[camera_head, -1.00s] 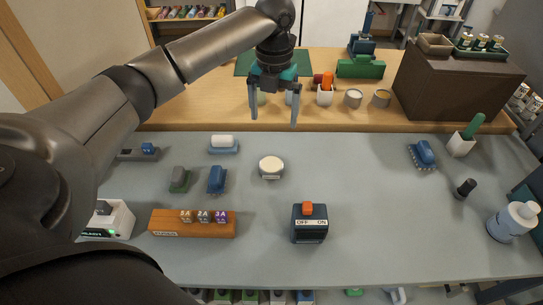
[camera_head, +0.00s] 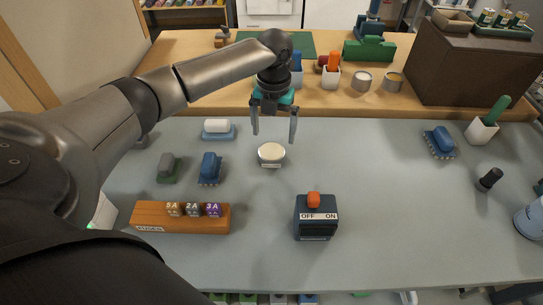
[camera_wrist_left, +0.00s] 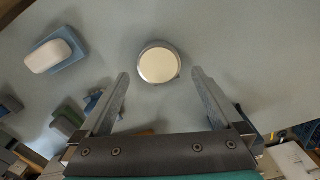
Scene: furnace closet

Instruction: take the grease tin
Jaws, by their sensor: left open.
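The grease tin appears to be the small round tin (camera_head: 271,154) with a cream lid and a label on its front, standing on the grey worktop. In the left wrist view the tin (camera_wrist_left: 159,65) lies just beyond the fingertips, roughly centred between them. My left gripper (camera_head: 274,138) is open and empty, pointing down above and just behind the tin in the head view. Its two fingers also show in the left wrist view (camera_wrist_left: 160,78). No contact with the tin shows. My right gripper is not in view.
A blue brush (camera_head: 210,168) and a white block on a blue base (camera_head: 218,129) are left of the tin. An orange fuse block (camera_head: 182,217) and a dark switch box (camera_head: 315,217) stand nearer.

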